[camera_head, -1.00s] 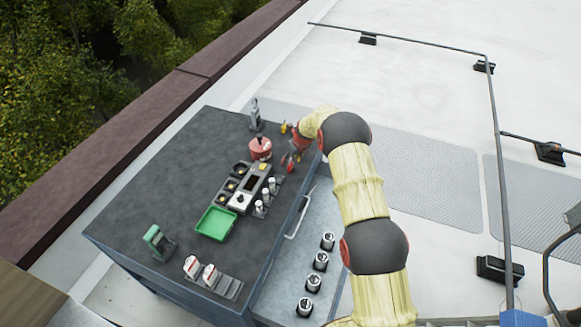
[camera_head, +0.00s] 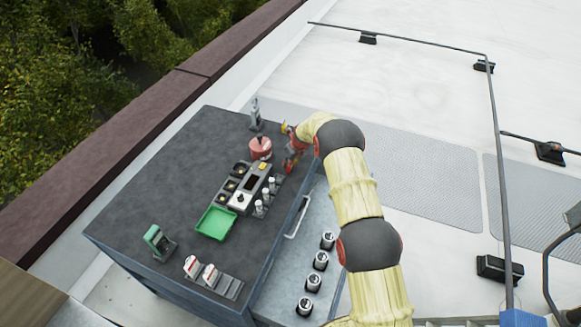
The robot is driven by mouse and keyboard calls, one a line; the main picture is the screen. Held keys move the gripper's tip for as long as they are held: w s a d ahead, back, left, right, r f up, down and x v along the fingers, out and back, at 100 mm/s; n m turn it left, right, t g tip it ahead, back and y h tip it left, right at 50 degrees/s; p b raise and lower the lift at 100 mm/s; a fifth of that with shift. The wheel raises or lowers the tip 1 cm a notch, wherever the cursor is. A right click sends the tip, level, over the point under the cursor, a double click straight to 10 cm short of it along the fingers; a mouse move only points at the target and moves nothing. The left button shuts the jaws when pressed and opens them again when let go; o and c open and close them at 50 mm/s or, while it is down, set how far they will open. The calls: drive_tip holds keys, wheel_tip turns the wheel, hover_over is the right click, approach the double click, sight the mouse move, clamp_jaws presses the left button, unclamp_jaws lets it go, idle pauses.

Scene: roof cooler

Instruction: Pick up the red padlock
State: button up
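My arm reaches over the right edge of the dark-topped cart (camera_head: 160,190). My gripper (camera_head: 288,165) is low at that edge, right of a round red container with a dark knob (camera_head: 260,149). It is small and partly covered by my own wrist, so I cannot tell whether its fingers are open or shut. Red shows around the gripper, but I cannot separate a padlock from the gripper's own red parts. I cannot make out a red padlock anywhere else on the cart.
A dark organizer (camera_head: 228,187), a green tray (camera_head: 217,223), a green device (camera_head: 159,242) and a rack with white-and-red items (camera_head: 203,271) stand on the cart. A grey upright tool (camera_head: 255,115) is at the back. Below right, an open drawer (camera_head: 275,280) holds several canisters.

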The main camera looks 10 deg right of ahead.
drive_tip(key=c, duration=0.6)
clamp_jaws()
